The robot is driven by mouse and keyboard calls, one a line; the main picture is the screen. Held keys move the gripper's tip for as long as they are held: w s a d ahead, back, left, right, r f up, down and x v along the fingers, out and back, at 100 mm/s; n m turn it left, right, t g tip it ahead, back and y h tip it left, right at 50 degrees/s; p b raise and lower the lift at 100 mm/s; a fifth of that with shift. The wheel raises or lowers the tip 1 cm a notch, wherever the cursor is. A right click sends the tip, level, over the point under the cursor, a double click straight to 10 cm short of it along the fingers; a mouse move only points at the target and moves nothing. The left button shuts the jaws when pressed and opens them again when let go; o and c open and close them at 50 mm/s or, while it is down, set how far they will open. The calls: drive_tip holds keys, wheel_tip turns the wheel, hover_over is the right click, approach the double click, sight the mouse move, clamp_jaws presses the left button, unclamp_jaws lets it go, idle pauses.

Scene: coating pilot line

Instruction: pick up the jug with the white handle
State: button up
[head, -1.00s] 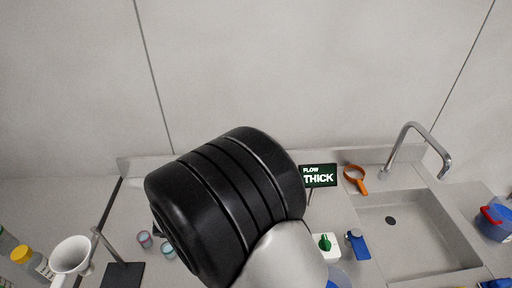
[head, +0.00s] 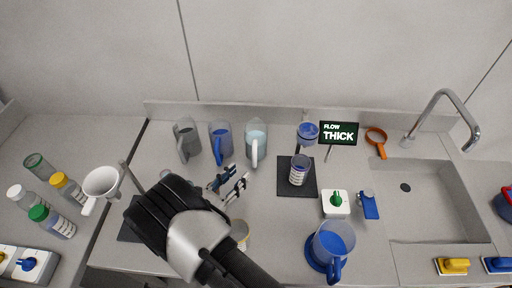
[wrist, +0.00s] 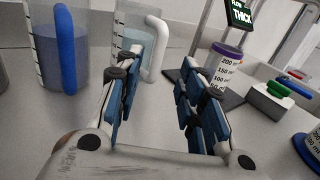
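The jug with the white handle (head: 257,135) stands upright on the counter near the back wall, with pale blue liquid in it and its handle toward the front. In the wrist view this jug (wrist: 128,42) is just beyond my fingers, its white handle (wrist: 157,50) to its right. My gripper (head: 236,179) is in front of and slightly left of the jug. Its fingers (wrist: 160,75) are apart with nothing between them. The left finger overlaps the jug's lower part in the wrist view; I cannot tell whether it touches.
A blue-handled jug (head: 219,146) and a grey-handled jug (head: 186,138) stand left of it. A labelled beaker (head: 299,170) on a black pad (head: 312,186) stands to the right. Another blue jug (head: 334,240) is at the front. A sink (head: 425,190) is at right.

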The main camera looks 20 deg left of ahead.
sight(253, 160)
drive_tip(key=x, duration=0.4)
drive_tip(key=shift+w+d, duration=0.15)
drive_tip(key=shift+w, duration=0.2)
drive_tip(key=x, duration=0.3)
drive_tip(key=b+x, duration=0.1)
drive_tip(key=x, duration=0.1)
drive_tip(key=shift+w+f, duration=0.15)
drive_tip(key=shift+f, duration=0.15)
drive_tip(key=shift+c, duration=0.3)
clamp_jaws()
